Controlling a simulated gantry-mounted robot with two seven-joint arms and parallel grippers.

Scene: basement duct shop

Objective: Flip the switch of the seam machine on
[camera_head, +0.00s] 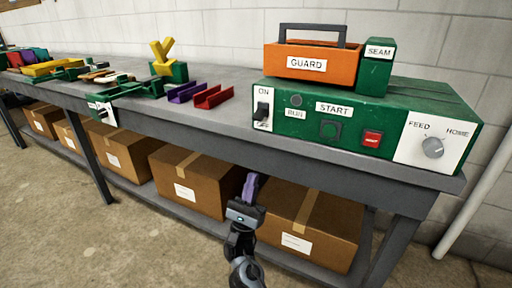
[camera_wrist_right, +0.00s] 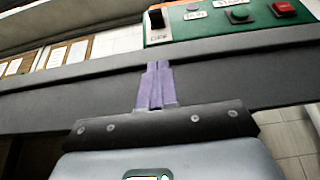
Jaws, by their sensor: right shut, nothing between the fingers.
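The seam machine (camera_head: 360,122) is a green box on the right part of the bench, with a small green block labelled SEAM on top. Its black switch (camera_head: 262,109) sits on a white plate at the left of the front face, with ON above it and OFF below. The switch also shows in the right wrist view (camera_wrist_right: 156,19); I cannot tell surely which way it is tipped. My right gripper (camera_head: 250,184), with purple fingers, is shut and empty in front of the bench, below the switch and apart from it. My left gripper is not in view.
An orange GUARD box (camera_head: 312,64) with a handle stands on the machine. START (camera_head: 331,130), a red button (camera_head: 372,139) and a FEED/HOME knob (camera_head: 433,147) share its front. The bench edge (camera_wrist_right: 75,100) lies between gripper and switch. Cardboard boxes (camera_head: 190,181) fill the lower shelf.

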